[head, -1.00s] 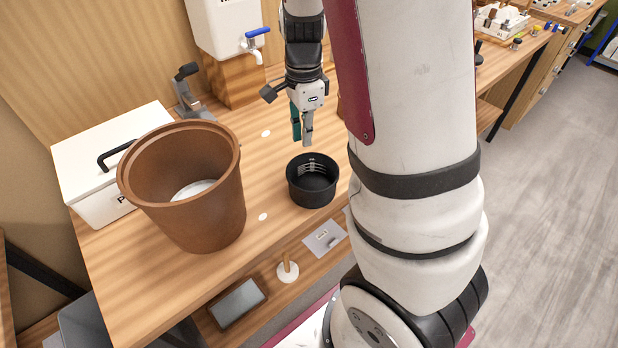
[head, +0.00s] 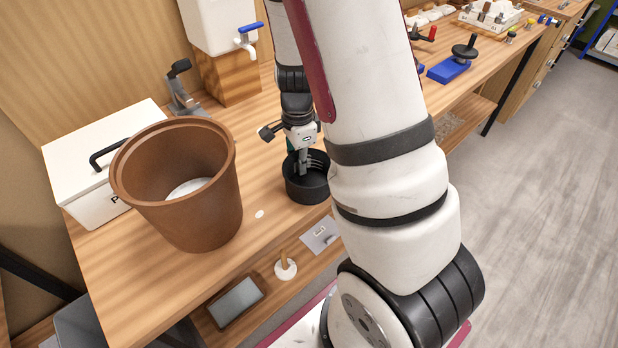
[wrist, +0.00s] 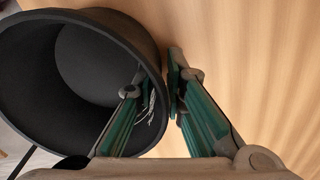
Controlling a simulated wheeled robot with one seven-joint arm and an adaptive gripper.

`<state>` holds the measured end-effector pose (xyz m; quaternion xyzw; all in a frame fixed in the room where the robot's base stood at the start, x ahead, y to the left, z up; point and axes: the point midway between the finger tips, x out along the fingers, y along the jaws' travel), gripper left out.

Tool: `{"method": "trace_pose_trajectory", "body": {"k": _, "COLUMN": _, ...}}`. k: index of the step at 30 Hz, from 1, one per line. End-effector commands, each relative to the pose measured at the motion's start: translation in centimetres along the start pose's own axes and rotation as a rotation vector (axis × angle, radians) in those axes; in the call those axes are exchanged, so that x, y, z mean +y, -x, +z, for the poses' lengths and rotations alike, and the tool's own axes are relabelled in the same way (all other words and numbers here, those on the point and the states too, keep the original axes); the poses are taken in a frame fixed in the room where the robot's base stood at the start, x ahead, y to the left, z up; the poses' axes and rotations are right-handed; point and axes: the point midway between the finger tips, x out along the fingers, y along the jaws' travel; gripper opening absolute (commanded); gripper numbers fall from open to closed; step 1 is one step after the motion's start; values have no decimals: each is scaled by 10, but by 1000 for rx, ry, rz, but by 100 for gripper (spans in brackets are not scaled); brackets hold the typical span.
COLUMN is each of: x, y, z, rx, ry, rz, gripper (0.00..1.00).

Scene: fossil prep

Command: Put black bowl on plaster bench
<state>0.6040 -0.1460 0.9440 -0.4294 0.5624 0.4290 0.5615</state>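The black bowl (head: 306,188) stands upright on the wooden bench (head: 262,188), right of the brown bucket. In the wrist view the bowl (wrist: 35,72) fills the left side. My gripper (head: 303,168) points down at the bowl's rim. Its fingers (wrist: 157,78) straddle the bowl wall, one inside and one outside. They look apart, with the wall between them and no clear grip on it. The head view hides the outer finger and part of the bowl's right side behind my arm. No label shows which bench is the plaster bench.
The brown bucket (head: 205,215) stands close left of the bowl. Behind are a white lidded box (head: 80,165) and a white tank with a blue-handled tap (head: 215,25). Another worktop (head: 482,75) with a blue-based tool (head: 449,70) is at right. Grey floor (head: 540,210) is clear.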

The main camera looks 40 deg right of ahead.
Motion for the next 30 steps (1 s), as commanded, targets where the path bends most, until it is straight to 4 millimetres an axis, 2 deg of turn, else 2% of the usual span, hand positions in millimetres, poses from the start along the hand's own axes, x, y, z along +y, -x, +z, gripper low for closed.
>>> {"method": "trace_pose_trajectory", "body": {"k": 2, "x": 0, "y": 0, "z": 0, "rx": 0, "ry": 0, "rz": 0, "gripper": 11}}
{"method": "trace_pose_trajectory", "body": {"k": 5, "x": 0, "y": 0, "z": 0, "rx": 0, "ry": 1, "rz": -1, "gripper": 0}}
{"method": "trace_pose_trajectory", "body": {"k": 17, "x": -1, "y": 3, "z": 0, "rx": 0, "ry": 1, "rz": -2, "gripper": 0}}
{"method": "trace_pose_trajectory", "body": {"k": 20, "x": -2, "y": 14, "z": 1, "rx": -1, "ry": 4, "rz": -6, "gripper": 0}}
{"method": "trace_pose_trajectory", "body": {"k": 30, "x": -1, "y": 77, "z": 1, "rx": -2, "ry": 3, "rz": -6, "gripper": 0}}
